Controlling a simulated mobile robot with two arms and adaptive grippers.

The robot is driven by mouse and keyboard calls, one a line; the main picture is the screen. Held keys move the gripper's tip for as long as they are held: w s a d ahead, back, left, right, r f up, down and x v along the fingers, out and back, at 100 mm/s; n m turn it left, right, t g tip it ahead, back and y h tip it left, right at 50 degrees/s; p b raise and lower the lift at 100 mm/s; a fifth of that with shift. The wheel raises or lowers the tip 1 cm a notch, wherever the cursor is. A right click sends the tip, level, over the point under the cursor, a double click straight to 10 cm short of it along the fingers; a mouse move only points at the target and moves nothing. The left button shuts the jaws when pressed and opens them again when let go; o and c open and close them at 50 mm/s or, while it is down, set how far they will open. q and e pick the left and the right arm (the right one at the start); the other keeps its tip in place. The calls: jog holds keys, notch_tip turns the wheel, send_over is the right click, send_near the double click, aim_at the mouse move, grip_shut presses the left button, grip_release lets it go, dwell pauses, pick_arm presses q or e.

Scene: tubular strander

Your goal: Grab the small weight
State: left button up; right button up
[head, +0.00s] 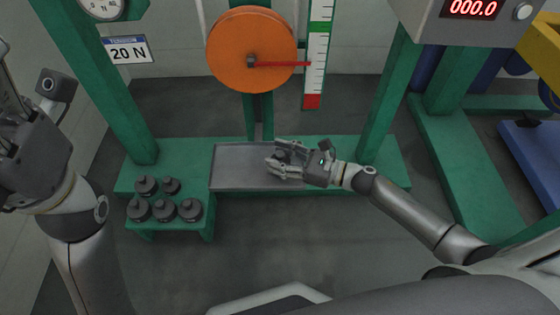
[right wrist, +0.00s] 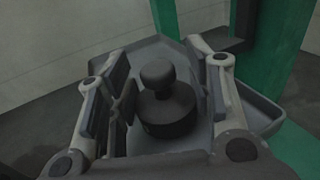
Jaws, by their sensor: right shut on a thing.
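A dark knobbed weight (right wrist: 168,112) stands between the fingers of my right gripper (right wrist: 165,95) in the right wrist view. In the head view that gripper (head: 273,157) is over the grey tray (head: 235,170), shut on the weight, which is mostly hidden by the fingers. Whether the weight touches the tray I cannot tell. Several more dark weights stand on the green stand at the left: smaller ones (head: 146,186) at the back, larger ones (head: 163,212) in front. My left gripper (head: 12,125) is at the left edge, partly cut off, away from the weights.
An orange disc (head: 238,50) with a red pointer hangs above the tray, beside a white scale strip (head: 317,50). Green posts (head: 390,95) flank the tray. A "20 N" sign (head: 128,50) is at the upper left.

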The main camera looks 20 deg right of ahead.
jog(key=shift+r, duration=0.25)
